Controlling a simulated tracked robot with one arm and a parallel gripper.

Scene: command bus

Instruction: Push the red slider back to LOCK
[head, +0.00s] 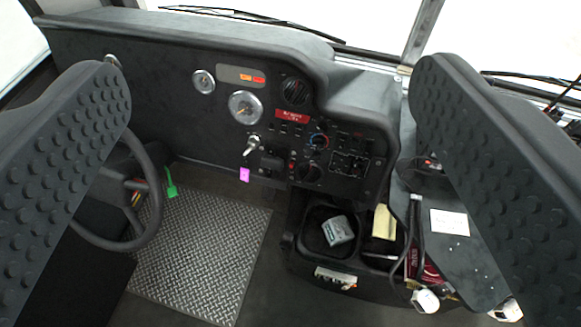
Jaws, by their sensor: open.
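My gripper (268,72) is open, with its two dark studded fingers wide apart at the left and right of the head view. Nothing is between them close up; the dashboard shows in the gap, farther off. I cannot make out a red slider or the word LOCK for certain. The dark control panel (325,145) right of the middle carries small switches, knobs and a red label (291,114) with white text too small to read. A small red spot sits on the panel below the label, too small to identify.
A steering wheel (153,210) stands at the left, partly behind the left finger. A key (251,145) and a pink tag (244,175) are by the dash. An open bin (312,240) holds a grey object (337,230). The patterned floor plate (205,265) is clear.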

